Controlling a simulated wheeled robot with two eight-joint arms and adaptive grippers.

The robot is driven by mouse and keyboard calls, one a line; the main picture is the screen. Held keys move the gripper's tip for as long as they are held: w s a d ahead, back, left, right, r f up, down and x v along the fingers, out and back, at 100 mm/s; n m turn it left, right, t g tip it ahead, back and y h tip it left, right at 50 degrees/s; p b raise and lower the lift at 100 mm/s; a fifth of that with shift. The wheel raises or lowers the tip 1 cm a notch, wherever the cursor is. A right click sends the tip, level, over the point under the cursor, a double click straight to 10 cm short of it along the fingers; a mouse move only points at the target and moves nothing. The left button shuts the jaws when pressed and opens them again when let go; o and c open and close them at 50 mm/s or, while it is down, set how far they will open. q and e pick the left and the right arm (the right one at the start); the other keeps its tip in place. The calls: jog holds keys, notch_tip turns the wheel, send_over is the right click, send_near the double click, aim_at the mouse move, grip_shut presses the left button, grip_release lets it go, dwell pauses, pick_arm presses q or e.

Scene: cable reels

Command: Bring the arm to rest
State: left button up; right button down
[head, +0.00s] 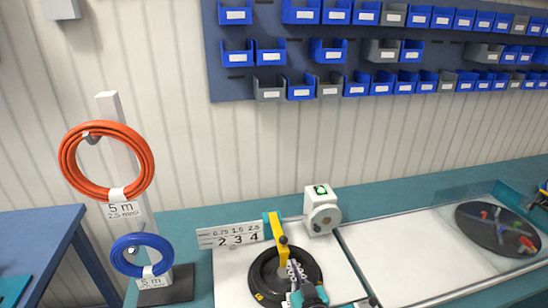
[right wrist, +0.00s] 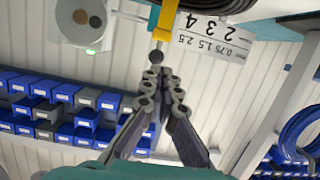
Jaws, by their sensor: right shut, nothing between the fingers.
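My right gripper (head: 294,268) is at the bottom middle of the head view, in front of the black reel (head: 262,285) and beside its yellow arm (head: 275,232). In the right wrist view the gripper (right wrist: 161,82) has its fingers together with nothing between them. A dark round knob (right wrist: 155,57) below the yellow bracket (right wrist: 166,18) shows just beyond the fingertips; whether they touch cannot be told. My left gripper is not in view.
A number sign (head: 230,235) and a white device with a green button (head: 322,211) stand behind the reel. A post at left carries an orange coil (head: 67,163) and a blue coil (head: 118,257). A dark disc (head: 480,222) with small coloured pieces lies at right. Blue and grey bins (head: 300,88) hang above.

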jog(key=s+d+m+g+h, duration=0.2)
jog(key=s+d+g, duration=0.6)
jog(key=s, duration=0.8)
jog(key=d+h, duration=0.1)
jog(key=d, duration=0.2)
jog(key=shift+s+m, duration=0.35)
jog(key=shift+m, duration=0.05)
